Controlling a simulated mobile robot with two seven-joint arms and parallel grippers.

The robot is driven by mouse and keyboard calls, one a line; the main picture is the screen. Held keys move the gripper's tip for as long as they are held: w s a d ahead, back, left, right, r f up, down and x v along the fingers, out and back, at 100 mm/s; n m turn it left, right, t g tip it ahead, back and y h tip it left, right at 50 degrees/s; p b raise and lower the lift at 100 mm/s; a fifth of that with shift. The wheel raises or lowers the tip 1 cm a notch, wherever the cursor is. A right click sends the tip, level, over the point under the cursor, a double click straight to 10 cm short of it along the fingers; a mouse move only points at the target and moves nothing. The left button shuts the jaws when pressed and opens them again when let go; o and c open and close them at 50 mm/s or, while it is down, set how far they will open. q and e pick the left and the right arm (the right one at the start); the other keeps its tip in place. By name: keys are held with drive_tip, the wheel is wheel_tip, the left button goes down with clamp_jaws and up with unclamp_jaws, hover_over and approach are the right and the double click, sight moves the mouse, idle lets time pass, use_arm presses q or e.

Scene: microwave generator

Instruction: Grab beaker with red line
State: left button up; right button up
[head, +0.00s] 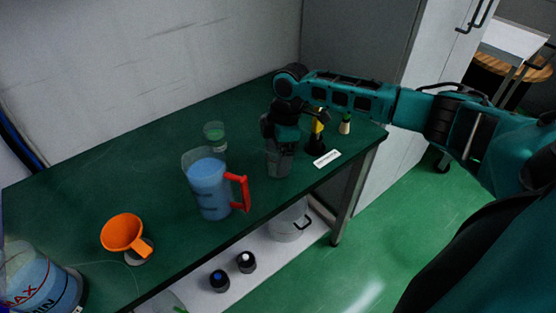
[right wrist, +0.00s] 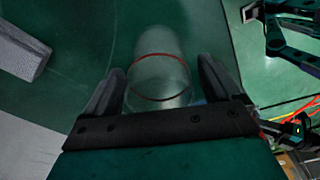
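The clear beaker with a red line (right wrist: 160,82) stands between the fingers of my right gripper (right wrist: 162,66) in the right wrist view. The red ring runs around its wall. Gaps show between the beaker and both fingers, so the gripper is open around it. In the head view my right gripper (head: 280,150) reaches down at the table's right part, and the beaker (head: 279,168) shows faintly at its fingers, mostly hidden. My left gripper does not show in the head view.
On the green table (head: 150,185) stand a pitcher of blue liquid with a red handle (head: 208,190), a small glass with green contents (head: 214,137), an orange funnel (head: 122,232) and a large blue-filled container (head: 38,280). A white label (head: 327,158) and small bottles (head: 345,124) are right of the gripper.

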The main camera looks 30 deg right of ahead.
drive_tip(key=c, duration=0.7)
drive_tip(key=shift+c, duration=0.9)
drive_tip(key=shift+r, duration=0.15)
